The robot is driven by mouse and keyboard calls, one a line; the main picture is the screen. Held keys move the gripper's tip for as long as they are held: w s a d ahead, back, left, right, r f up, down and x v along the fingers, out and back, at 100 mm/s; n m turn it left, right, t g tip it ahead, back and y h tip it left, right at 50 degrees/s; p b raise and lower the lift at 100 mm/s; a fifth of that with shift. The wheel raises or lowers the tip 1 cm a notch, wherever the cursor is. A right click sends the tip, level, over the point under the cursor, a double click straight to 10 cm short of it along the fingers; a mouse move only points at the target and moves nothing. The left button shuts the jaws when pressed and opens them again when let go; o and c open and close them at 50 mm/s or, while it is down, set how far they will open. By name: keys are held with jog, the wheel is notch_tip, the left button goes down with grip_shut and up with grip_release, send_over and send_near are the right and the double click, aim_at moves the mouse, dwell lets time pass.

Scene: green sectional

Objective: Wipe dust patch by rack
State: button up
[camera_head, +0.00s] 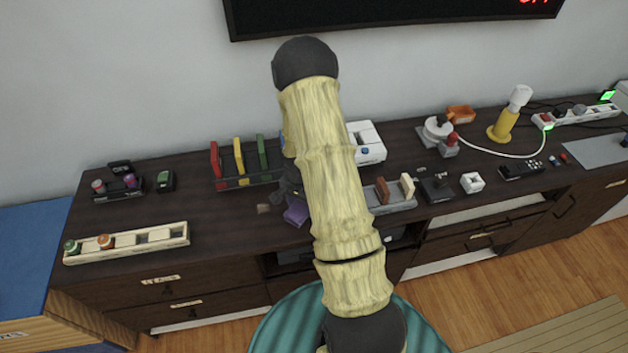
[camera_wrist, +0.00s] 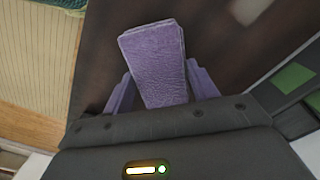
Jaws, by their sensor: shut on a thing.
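My gripper (camera_wrist: 160,82) has its purple fingers shut on a purple pad or folded cloth (camera_wrist: 155,62) in the wrist view. In the head view, the purple pad (camera_head: 297,213) shows low over the dark cabinet top, partly behind my arm. A small pale brownish dust patch (camera_head: 264,209) lies to its left, in front of the rack (camera_head: 232,184) that holds red, yellow and green upright slabs. The patch also shows as a pale area (camera_wrist: 250,10) at the wrist view's top right, apart from the pad. I cannot tell whether the pad touches the surface.
A cream tray with jars (camera_head: 140,244) lies at the front left, and a small green-and-black item (camera_head: 166,181) stands behind it. A grey tray with blocks (camera_head: 393,198) is right of my arm.

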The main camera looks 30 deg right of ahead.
jog(key=d, duration=0.1)
jog(key=s+d, duration=0.1)
jog(key=d, duration=0.1)
jog(key=shift+d+r+p, duration=0.1)
jog(key=shift+r+p, duration=0.25)
jog(key=shift+p, duration=0.1)
notch_tip(320, 180, up, 2)
jog(key=shift+p, duration=0.35)
jog(key=shift+r+p, duration=0.55)
jog(key=shift+r, duration=0.15)
jog(key=shift+r+p, duration=1.55)
jog(key=shift+r, duration=0.5)
jog(key=shift+f, duration=0.1)
